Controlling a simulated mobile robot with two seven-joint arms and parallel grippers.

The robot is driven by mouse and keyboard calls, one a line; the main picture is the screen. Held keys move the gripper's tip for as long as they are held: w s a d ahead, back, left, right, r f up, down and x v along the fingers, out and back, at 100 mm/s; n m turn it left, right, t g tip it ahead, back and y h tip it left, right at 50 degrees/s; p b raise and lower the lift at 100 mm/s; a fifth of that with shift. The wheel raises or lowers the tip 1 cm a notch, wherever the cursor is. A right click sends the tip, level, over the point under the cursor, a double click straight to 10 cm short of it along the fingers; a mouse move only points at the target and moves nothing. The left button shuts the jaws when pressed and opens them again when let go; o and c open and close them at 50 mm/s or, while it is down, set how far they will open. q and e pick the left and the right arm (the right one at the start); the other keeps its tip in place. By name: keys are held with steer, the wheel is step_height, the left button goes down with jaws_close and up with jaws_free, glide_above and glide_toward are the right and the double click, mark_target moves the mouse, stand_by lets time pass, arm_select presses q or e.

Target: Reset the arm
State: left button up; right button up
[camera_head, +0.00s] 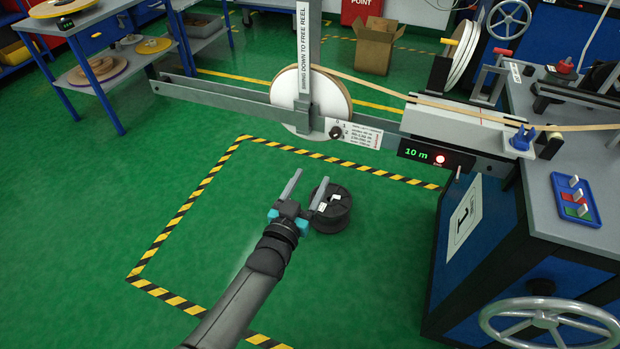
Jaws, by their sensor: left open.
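My left gripper (305,188) is open with nothing between its two grey fingers. Its arm comes up from the bottom of the head view, and the gripper appears above the green floor inside the striped zone. A black spool-like object (331,213) shows just right of the right finger. I cannot tell whether the finger touches it. My right gripper is not in view.
A payoff arm (230,95) bears a white reel (285,92), with tape running right to the machine bench (590,232). The bench has a handwheel (550,318) and a 10 m display (417,153). The striped floor left of my arm is clear.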

arm_select(q)
steer(key=s+a+f+g+y, duration=0.1)
steer(key=s+a+f+g, duration=0.2)
steer(key=f, duration=0.5)
steer(key=s+a+f+g+y, duration=0.1)
steer(key=s+a+f+g, duration=0.1)
steer(key=s+f, duration=0.45)
steer(key=s+a+f+g+y, duration=0.1)
steer(key=s+a+f+g, duration=0.2)
steer(key=s, duration=0.8)
steer(key=s+a+f+n+g+y, duration=0.1)
steer(key=s+a+f+g+y, duration=0.1)
steer(key=s+a+f, duration=0.4)
steer(key=s+a+f+g+y, duration=0.1)
steer(key=s+a+f+g, duration=0.4)
steer(key=s+f, duration=0.8)
steer(key=s, duration=0.3)
steer(key=shift+a+f, duration=0.2)
steer(key=shift+a, duration=0.15)
steer(key=shift+w, duration=0.1)
